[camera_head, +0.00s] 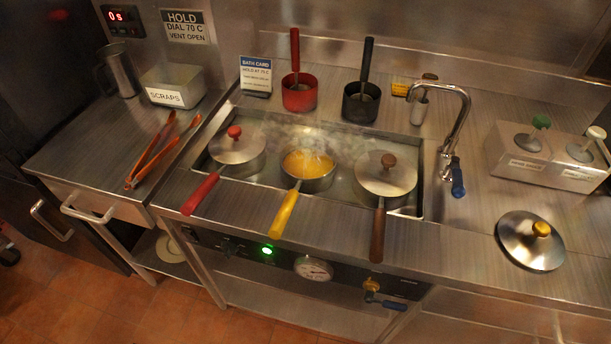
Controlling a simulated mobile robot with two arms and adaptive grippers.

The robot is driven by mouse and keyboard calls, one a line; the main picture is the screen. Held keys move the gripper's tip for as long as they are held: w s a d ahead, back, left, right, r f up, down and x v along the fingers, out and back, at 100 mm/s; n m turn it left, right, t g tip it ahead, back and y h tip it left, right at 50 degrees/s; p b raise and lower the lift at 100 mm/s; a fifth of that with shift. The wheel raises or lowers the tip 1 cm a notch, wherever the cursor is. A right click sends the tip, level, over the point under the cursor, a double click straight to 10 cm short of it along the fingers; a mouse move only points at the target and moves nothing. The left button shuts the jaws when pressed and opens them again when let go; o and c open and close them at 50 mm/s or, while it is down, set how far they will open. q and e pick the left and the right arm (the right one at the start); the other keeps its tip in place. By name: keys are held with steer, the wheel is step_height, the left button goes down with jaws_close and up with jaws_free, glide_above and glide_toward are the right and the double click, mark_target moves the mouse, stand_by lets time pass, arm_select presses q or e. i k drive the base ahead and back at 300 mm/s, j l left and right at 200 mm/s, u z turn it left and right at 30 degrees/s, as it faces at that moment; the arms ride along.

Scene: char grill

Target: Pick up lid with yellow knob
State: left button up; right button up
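The lid (522,250) is a round, shiny metal disc with a yellow knob (541,229) on top. It lies flat, knob up, on the steel counter at the right, near the front edge and apart from the pots. An open pot with a yellow handle (283,213) sits in the middle of the bath and holds steaming yellow food (306,164). Neither of my grippers shows in the head view.
A red-knobbed lid (238,150) and a brown-knobbed lid (385,180) cover the pots on either side. A faucet (455,125) and a steel dispenser box (545,165) stand behind the lid. Orange tongs (160,152) lie left. Counter around the lid is clear.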

mark_target(530, 239)
steer(key=l+z, duration=0.2)
steer(key=z, duration=1.3)
steer(key=k+l+u, duration=0.15)
steer(key=l+u, duration=0.35)
steer(key=j, duration=0.1)
